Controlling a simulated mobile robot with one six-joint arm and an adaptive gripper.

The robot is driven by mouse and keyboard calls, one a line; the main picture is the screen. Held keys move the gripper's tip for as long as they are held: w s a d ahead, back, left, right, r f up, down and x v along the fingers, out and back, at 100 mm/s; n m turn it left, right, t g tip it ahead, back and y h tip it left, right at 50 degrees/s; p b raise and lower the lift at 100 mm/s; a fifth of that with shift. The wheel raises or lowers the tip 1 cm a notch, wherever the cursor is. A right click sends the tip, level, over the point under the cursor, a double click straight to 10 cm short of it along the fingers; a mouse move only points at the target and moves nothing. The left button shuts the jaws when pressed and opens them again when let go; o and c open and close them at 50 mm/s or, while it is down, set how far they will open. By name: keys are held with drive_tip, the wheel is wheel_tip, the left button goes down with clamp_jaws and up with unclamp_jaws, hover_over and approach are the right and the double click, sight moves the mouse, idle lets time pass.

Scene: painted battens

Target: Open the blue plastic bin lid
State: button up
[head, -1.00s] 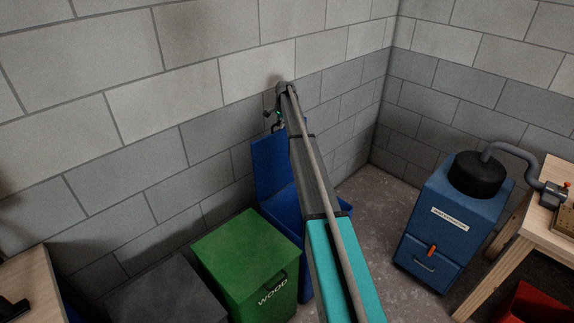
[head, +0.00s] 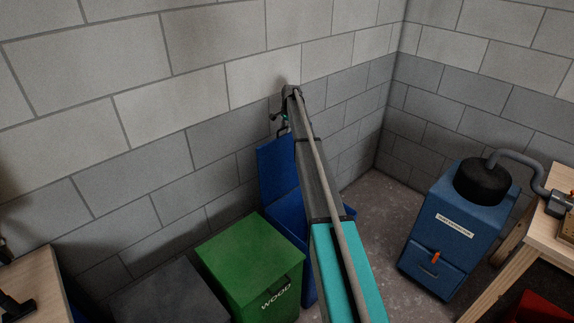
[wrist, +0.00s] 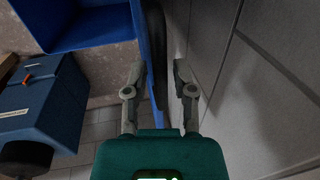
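The blue plastic bin (head: 283,223) stands against the block wall, partly hidden by my arm. Its blue lid (head: 274,168) stands up along the wall, hinged back, and the bin mouth is uncovered. My gripper (head: 280,117) is at the top edge of the lid, small and partly hidden in the head view. In the wrist view my gripper (wrist: 160,68) is open, its two fingers apart. The lid (wrist: 157,35) shows nearly edge-on, reaching into the gap between the fingers. I cannot tell whether either finger touches it. The bin (wrist: 85,25) shows at upper left.
A green bin marked WOOD (head: 248,260) stands just left of the blue bin, with a dark grey bin (head: 170,293) beyond it. A blue machine with a black cap (head: 452,235) stands right. The wall (wrist: 250,90) is close beside my gripper. Floor between bin and machine is clear.

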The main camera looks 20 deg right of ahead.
wheel_tip(320, 180, up, 7)
drive_tip(key=s+p, duration=0.1)
drive_tip(key=p, duration=0.5)
drive_tip(key=shift+s+d, duration=0.15)
drive_tip(key=shift+d, duration=0.1)
idle(0.7)
drive_tip(key=s+a+f+n+b, duration=0.2)
drive_tip(key=s+a, duration=0.6)
drive_tip(key=s, duration=1.1)
drive_tip(key=s+a+f+n+g+b, duration=0.1)
drive_tip(key=s+a+n, duration=0.6)
drive_tip(key=s, duration=1.2)
drive_tip(key=s+a+f+n+g+b, duration=0.1)
drive_tip(key=s+a+f+n+b, duration=0.2)
drive_tip(key=s+a, duration=0.8)
drive_tip(key=s+f+n, duration=0.1)
drive_tip(key=s, duration=0.8)
drive_tip(key=shift+f+h+b, duration=0.25)
drive_tip(key=shift+h+b, duration=0.15)
